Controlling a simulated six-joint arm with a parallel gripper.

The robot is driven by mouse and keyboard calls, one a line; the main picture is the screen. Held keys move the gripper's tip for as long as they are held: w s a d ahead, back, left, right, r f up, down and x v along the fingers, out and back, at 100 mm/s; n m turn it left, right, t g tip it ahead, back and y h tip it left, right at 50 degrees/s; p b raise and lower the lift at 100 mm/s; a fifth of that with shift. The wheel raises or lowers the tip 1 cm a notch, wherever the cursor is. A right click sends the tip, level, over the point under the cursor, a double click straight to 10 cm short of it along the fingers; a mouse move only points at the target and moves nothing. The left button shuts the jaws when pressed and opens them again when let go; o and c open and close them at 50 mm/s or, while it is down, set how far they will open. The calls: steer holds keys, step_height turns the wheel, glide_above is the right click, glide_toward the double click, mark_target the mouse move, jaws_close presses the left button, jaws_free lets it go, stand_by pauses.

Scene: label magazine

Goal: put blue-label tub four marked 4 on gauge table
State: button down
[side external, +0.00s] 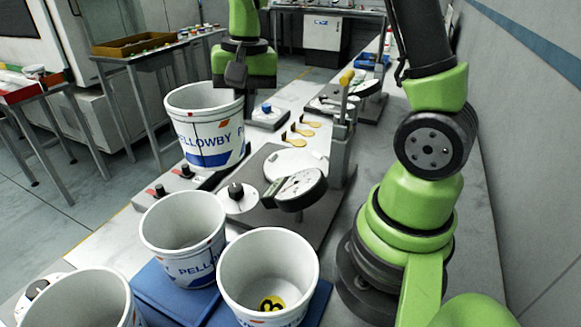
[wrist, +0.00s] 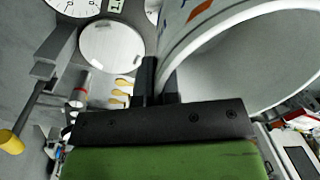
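A white tub (side external: 205,128) with blue and orange PELLOWBY print hangs in the air, upright or nearly so. My gripper (side external: 243,98) is shut on its right-hand wall. In the wrist view, my gripper's fingers (wrist: 161,82) pinch the wall of the tub (wrist: 235,60). No number shows on the held tub. The gauge table, a pale round plate (side external: 288,162), is bare in the part that shows, right of the tub and lower. It shows as a bare disc in the wrist view (wrist: 112,46). The dial gauge (side external: 300,190) is beside it.
Three more tubs stand in front: left (side external: 184,240), right (side external: 268,270), with a yellow number disc whose digit is unclear, and bottom left (side external: 80,300). Blue mats (side external: 150,290) lie below. The gauge post (side external: 345,130) rises right of the plate. A black knob (side external: 236,190) stands nearby.

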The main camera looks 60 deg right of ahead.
steer(key=s+d+f+m+h, duration=0.1)
steer(key=s+d+m, duration=0.25)
steer(key=m, duration=0.75)
steer(key=s+d+f+m+h, duration=0.15)
steer(key=d+m, duration=0.35)
steer(key=m, duration=0.6)
steer(key=shift+g+y, duration=0.25)
steer(key=shift+g, duration=0.05)
steer(key=f, duration=0.8)
steer(key=shift+s+f, duration=0.25)
steer(key=shift+f, duration=0.05)
steer(key=shift+f, duration=0.2)
steer(key=c, duration=1.3)
jaws_free()
steer(key=shift+c, duration=0.2)
steer(key=shift+r, duration=0.1)
